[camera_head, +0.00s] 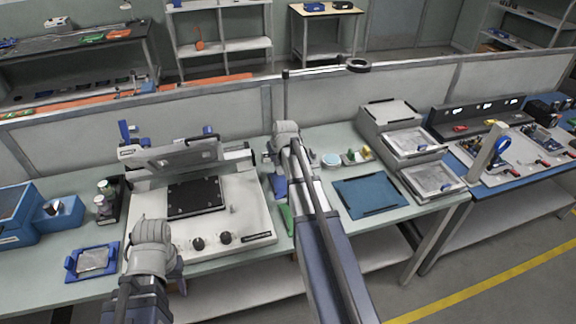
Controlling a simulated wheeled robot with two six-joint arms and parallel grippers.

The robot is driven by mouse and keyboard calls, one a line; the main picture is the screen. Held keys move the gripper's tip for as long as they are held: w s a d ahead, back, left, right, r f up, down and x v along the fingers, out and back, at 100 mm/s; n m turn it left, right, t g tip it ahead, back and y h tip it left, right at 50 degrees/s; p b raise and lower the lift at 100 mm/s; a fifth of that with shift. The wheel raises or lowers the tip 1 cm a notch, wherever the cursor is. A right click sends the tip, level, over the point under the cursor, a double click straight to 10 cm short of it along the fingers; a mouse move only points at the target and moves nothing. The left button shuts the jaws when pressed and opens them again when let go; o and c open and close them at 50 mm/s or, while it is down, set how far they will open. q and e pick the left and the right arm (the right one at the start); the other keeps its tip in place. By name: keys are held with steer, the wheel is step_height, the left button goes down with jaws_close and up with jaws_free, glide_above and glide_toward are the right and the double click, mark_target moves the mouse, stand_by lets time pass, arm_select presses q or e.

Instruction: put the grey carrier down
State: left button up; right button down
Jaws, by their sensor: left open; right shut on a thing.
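My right gripper (268,160) is at the machine's back right corner, by the right end of this piece. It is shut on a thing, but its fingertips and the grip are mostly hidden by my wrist. My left gripper (150,228) is open and empty over the machine's front left corner. A black plate (196,195) lies on the machine's top, below the tilted piece.
A blue holder (72,265) with a grey piece sits front left. A blue mat (370,194) lies on the bench right of my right arm. Stepped grey trays (433,180) stand beyond it. Small items (350,157) stand behind the mat. A low partition (330,98) runs behind the bench.

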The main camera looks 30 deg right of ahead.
mark_target(277, 168)
steer(key=shift+s+a+f+b, duration=0.1)
steer(key=shift+a+f+b, duration=0.3)
steer(key=shift+b, duration=0.15)
step_height(277, 168, down, 6)
steer(key=b, duration=0.5)
steer(key=shift+d+r, duration=0.15)
steer(key=shift+r, duration=0.1)
step_height(277, 168, down, 4)
steer(key=b, duration=0.4)
steer(key=shift+r, duration=0.2)
steer(key=shift+f, duration=0.2)
steer(key=c, duration=0.8)
jaws_free()
steer(key=shift+c, duration=0.2)
steer(key=shift+r, duration=0.15)
